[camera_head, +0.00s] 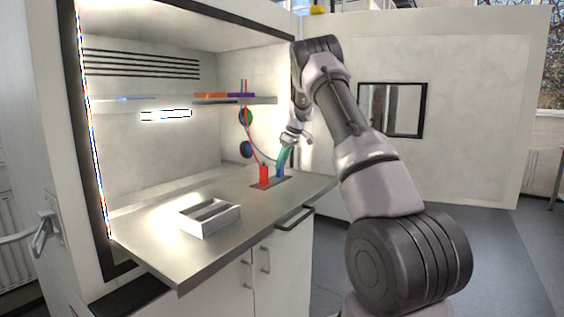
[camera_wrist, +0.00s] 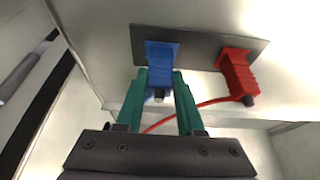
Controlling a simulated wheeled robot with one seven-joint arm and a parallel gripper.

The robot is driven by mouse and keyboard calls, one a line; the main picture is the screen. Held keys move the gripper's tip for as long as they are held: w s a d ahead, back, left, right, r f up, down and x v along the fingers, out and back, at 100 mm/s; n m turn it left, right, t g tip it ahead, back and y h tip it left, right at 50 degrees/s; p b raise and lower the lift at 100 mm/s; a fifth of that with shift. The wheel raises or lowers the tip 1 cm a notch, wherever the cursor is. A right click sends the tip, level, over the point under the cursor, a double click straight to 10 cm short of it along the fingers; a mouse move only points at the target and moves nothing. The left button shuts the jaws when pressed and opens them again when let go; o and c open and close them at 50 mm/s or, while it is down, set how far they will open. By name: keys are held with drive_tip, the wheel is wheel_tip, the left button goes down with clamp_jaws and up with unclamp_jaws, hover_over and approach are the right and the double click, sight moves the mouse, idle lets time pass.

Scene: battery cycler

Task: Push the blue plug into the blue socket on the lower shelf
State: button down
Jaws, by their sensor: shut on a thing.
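The blue plug (camera_head: 281,170) stands upright at a dark plate (camera_head: 257,186) on the steel worktop. In the wrist view the blue plug (camera_wrist: 161,54) is at the left part of the dark plate (camera_wrist: 200,42). My gripper (camera_head: 285,156) reaches down from above, and its teal fingers (camera_wrist: 159,80) are shut on the plug's sides. The plug's lower end and any socket under it are hidden, so I cannot tell how deep it sits. A blue-grey cable (camera_head: 262,157) runs from the back wall towards the plug.
A red plug (camera_head: 264,175) stands close beside the blue one, with a red cable (camera_head: 251,138) rising from it. A metal tray (camera_head: 210,218) lies on the worktop (camera_head: 150,235). A shelf (camera_head: 170,101) above bears orange and purple pieces.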

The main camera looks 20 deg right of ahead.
drive_tip(key=shift+c, duration=2.2)
unclamp_jaws()
drive_tip(key=shift+r, duration=0.1)
drive_tip(key=s+r+m, duration=0.1)
drive_tip(key=s+r, duration=0.5)
drive_tip(key=r, duration=0.3)
drive_tip(key=s+r+m, duration=0.2)
drive_tip(key=s+r, duration=0.4)
drive_tip(key=r, duration=0.3)
drive_tip(key=s+a+r+m+t, duration=0.1)
drive_tip(key=s+a+r+m, duration=0.15)
drive_tip(key=s, duration=0.45)
drive_tip(key=s+a+r+m+t, duration=0.1)
drive_tip(key=s+a+r, duration=0.2)
drive_tip(key=s, duration=0.5)
drive_tip(key=s+a+f+m, duration=0.2)
drive_tip(key=s, duration=0.9)
drive_tip(key=s+a+f+m+t, duration=0.1)
drive_tip(key=s+a+f+m, duration=0.2)
drive_tip(key=s, duration=0.8)
drive_tip(key=shift+s+a+f+t+h, duration=0.15)
drive_tip(key=shift+s+f+t+h, duration=0.15)
drive_tip(key=shift+f+h, duration=0.1)
